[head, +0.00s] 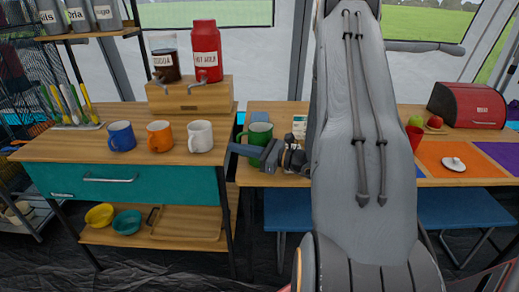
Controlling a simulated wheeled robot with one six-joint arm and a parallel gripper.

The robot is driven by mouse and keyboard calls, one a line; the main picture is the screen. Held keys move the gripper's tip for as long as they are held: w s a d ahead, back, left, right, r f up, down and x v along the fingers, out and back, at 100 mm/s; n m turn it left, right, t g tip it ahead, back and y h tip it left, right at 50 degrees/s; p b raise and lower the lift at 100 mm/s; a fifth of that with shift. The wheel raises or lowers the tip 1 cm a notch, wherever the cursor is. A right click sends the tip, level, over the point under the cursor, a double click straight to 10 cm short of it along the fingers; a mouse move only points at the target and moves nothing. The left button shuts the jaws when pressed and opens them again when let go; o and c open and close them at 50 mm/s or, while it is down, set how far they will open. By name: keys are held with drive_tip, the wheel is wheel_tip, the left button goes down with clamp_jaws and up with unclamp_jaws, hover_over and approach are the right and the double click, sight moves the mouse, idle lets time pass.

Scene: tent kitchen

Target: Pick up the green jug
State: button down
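A green jug (259,131) stands upright near the left end of the right-hand wooden table, with its rim and upper body showing. My gripper (252,152) is directly in front of the jug in this view and hides its lower part. The grey fingers point left, low over the table's front edge. Whether they touch the jug, or how far they are apart, I cannot tell.
Blue (121,137), orange (159,137) and white (199,137) mugs stand on the counter (75,148) to the left. A small card or carton (299,126) stands right of the jug. A red cup (413,136) and red bread box (468,106) are further right.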

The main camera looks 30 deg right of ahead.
idle(0.4)
drive_tip(key=c, duration=2.1)
unclamp_jaws()
drive_tip(key=shift+s, duration=0.1)
